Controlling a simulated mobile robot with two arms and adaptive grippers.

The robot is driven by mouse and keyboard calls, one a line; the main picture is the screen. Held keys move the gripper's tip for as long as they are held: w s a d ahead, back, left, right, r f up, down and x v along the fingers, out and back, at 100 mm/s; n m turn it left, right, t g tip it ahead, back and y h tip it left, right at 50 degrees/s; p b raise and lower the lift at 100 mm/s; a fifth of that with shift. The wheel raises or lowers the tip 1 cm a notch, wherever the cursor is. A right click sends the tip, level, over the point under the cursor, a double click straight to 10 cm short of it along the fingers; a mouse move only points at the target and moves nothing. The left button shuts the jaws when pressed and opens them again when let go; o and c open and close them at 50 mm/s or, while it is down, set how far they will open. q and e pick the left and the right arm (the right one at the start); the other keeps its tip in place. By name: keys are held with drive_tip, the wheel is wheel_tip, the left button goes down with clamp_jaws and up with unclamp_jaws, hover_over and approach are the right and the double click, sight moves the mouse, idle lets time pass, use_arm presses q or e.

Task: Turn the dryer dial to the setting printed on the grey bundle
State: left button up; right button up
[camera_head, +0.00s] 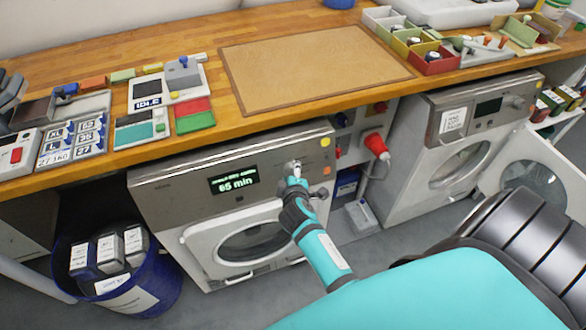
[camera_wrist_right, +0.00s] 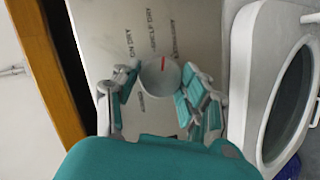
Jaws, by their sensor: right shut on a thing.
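The dryer (camera_head: 160,195) under the counter has a lit display (camera_head: 234,184) reading "65 min", with a smaller line above it. My right gripper (camera_head: 293,174) is shut on the dryer dial (camera_head: 295,165). In the right wrist view, the gripper's fingers (camera_wrist_right: 158,88) sit on either side of the round dial (camera_wrist_right: 160,75). The dial has a red mark, and printed settings around it include "SHELF DRY" (camera_wrist_right: 152,38); others are partly covered. Grey bundles (camera_head: 109,252) with white labels stand in a blue bin (camera_head: 165,275); their print is too small to read. My left gripper is not in view.
A second machine (camera_head: 440,130) stands at right with an open round door (camera_head: 535,180). A red plug (camera_head: 376,146) and socket panel lie between the machines. The wooden counter (camera_head: 225,120) holds a brown mat (camera_head: 310,65), several small devices and trays (camera_head: 440,62).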

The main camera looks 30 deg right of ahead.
drive_tip(key=shift+d+m+g+y+p, duration=0.15)
drive_tip(key=shift+m+y+p, duration=0.4)
drive_tip(key=shift+m+p, duration=0.75)
drive_tip(key=shift+m+g+y+p, duration=0.15)
drive_tip(key=shift+m+y+p, duration=0.4)
drive_tip(key=shift+m+p, duration=0.75)
drive_tip(key=o, duration=1.2)
drive_tip(key=v, duration=1.2)
